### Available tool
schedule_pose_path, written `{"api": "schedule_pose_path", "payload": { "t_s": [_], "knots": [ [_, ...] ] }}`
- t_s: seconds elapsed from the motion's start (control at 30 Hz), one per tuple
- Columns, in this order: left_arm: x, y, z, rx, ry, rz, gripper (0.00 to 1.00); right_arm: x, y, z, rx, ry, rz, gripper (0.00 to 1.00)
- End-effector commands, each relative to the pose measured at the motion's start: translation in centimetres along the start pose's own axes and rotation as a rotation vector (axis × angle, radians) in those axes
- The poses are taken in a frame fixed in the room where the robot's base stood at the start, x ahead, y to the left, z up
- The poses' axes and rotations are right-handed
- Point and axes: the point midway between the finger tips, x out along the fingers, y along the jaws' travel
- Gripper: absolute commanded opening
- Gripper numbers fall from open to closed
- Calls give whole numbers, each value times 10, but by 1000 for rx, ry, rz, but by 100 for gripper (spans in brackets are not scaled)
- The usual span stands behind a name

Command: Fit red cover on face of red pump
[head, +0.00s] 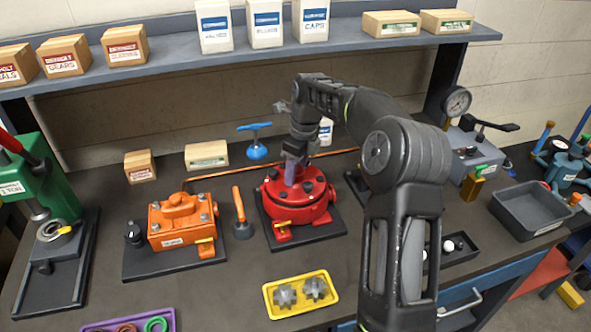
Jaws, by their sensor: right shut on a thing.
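The red pump (312,214) stands on a black base plate near the middle of the bench, with a small yellow tag at its front. The red cover (312,187), a round piece with dark knobs around its rim, appears on top of the pump body; any gap between them is too small to tell. My right gripper (292,172) points down at the middle of the cover and is shut on it. The fingertips are small and partly blend with the grey-purple part there. My left gripper is not in view.
An orange pump (178,222) and an orange-handled tool (240,212) stand left of the red pump. A yellow tray (328,313) with two gears lies in front. A blue T-handle (257,148) stands behind. A grey bin (531,210) is at right. My right arm hides part of the bench.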

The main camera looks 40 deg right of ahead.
Motion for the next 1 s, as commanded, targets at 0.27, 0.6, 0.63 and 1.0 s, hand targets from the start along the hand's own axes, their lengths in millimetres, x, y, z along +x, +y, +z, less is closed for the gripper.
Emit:
{"api": "schedule_pose_path", "payload": {
  "t_s": [0.27,0.6,0.63,1.0],
  "knots": [
    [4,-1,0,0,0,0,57,4,-1,0,0,-4,-3,0],
    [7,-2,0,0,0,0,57,10,0,-1,-1,-4,-3,0],
    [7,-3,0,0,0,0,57,11,0,-1,-1,-4,-3,0],
    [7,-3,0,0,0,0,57,12,0,-1,0,-2,-1,65]
  ]
}}
